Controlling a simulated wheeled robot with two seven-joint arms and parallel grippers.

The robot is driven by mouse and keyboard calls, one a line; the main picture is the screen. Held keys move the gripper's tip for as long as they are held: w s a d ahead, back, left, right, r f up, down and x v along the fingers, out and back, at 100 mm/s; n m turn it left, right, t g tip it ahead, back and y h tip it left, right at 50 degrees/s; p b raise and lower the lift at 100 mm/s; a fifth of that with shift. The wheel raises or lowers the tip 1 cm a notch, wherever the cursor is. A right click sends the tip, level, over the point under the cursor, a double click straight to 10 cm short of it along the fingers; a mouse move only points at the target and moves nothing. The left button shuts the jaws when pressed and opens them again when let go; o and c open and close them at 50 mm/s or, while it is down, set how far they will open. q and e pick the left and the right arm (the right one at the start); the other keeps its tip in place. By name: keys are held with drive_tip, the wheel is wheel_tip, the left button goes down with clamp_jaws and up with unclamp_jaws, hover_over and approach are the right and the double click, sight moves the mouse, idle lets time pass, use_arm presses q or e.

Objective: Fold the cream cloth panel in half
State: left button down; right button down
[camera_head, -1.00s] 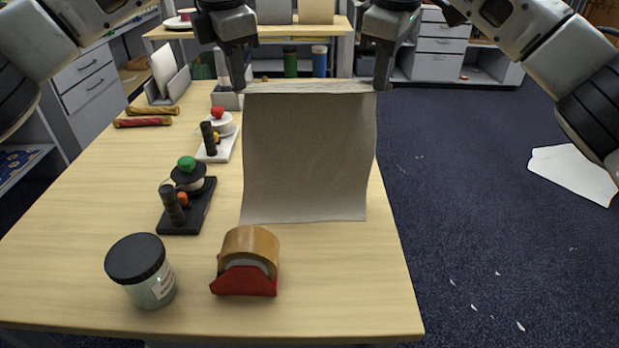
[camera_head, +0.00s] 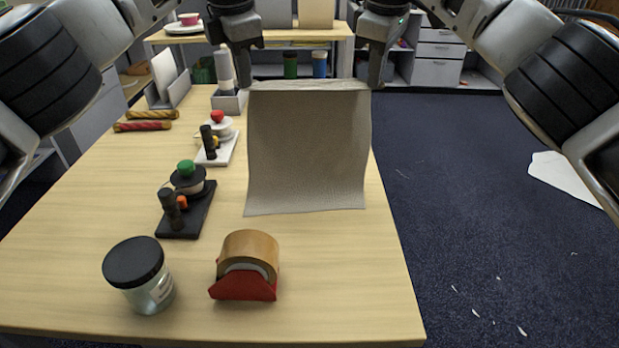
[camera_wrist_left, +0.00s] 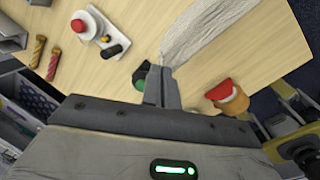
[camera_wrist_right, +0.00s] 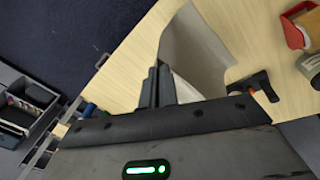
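The cream cloth panel (camera_head: 308,150) hangs from its far edge, which is lifted above the wooden table (camera_head: 330,270). Its near edge reaches down to the table. My left gripper (camera_head: 247,84) is shut on the far left corner, and my right gripper (camera_head: 374,84) is shut on the far right corner. In the left wrist view the cloth (camera_wrist_left: 195,32) runs away from the closed fingers (camera_wrist_left: 160,88). In the right wrist view the cloth (camera_wrist_right: 192,50) also leaves the closed fingers (camera_wrist_right: 158,85). The table area behind the raised cloth is hidden.
Left of the cloth stand a tape dispenser (camera_head: 245,268), a lidded jar (camera_head: 140,275), a black stand (camera_head: 185,215) and a white stand (camera_head: 217,150). Red and yellow rolls (camera_head: 146,120) lie farther left. The table's right edge is close to the cloth.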

use_arm(q)
drive_tip(key=shift+a+f, duration=0.1)
drive_tip(key=shift+a, duration=0.2)
use_arm(e)
drive_tip(key=shift+d+f, duration=0.1)
drive_tip(key=shift+d, duration=0.15)
